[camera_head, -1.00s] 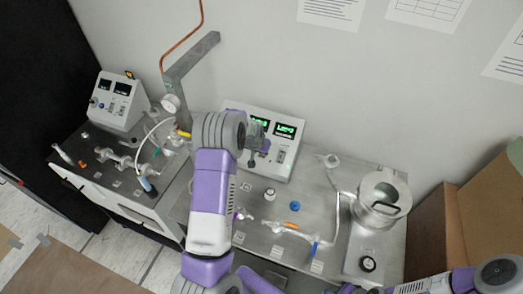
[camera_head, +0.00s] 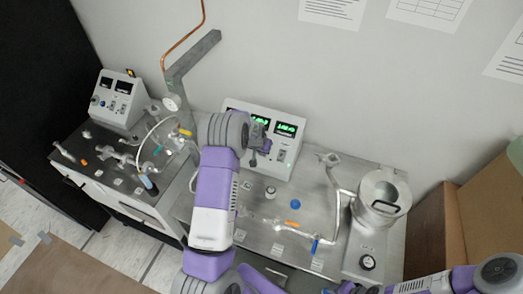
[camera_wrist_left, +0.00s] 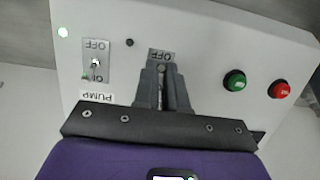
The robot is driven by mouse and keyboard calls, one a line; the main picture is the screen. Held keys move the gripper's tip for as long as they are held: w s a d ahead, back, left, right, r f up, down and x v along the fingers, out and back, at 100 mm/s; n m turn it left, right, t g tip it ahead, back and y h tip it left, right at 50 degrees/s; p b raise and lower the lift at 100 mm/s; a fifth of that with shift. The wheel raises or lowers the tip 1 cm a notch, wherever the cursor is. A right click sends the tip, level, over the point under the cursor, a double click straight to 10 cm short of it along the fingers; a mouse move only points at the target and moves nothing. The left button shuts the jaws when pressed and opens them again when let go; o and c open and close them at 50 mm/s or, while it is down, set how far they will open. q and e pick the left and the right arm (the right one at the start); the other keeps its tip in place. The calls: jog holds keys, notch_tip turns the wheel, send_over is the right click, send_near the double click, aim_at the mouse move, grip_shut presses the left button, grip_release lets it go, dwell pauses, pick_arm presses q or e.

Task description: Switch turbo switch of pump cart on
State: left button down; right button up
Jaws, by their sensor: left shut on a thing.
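The pump cart's control panel (camera_head: 285,147) stands at the back of the steel top, with green-lit displays. My left gripper (camera_head: 262,146) is in front of the panel and hides part of it. In the left wrist view, upside down, its fingers (camera_wrist_left: 160,88) are closed around a small metal toggle (camera_wrist_left: 160,95) on the white panel, beside an OFF label (camera_wrist_left: 160,56). The toggle's own name label is hidden. Another toggle (camera_wrist_left: 95,64), with a PUMP label (camera_wrist_left: 97,97), sits to the left.
A green button (camera_wrist_left: 235,80) and a red button (camera_wrist_left: 281,90) are right of the fingers. Glass tubing (camera_head: 292,228) and a metal vessel (camera_head: 381,197) are on the cart top. A second panel (camera_head: 118,101) stands at left, a cardboard box (camera_head: 485,205) at right.

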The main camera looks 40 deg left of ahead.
pick_arm(q)
jog(key=shift+w, duration=0.15)
jog(key=shift+w+a+r+g, duration=0.1)
jog(key=shift+w+r+g, duration=0.05)
jog(key=shift+g, duration=0.45)
jog(key=shift+w+g+h, duration=0.25)
jog(key=shift+g+h, duration=0.05)
jog(key=shift+g, duration=0.4)
jog(key=shift+w+a+r+g+b, duration=0.15)
jog(key=shift+w+g+b, duration=0.2)
jog(key=shift+g+b, duration=0.55)
jog(key=shift+r+g+h, duration=0.15)
jog(key=shift+g+h, duration=0.15)
jog(key=shift+g, duration=0.2)
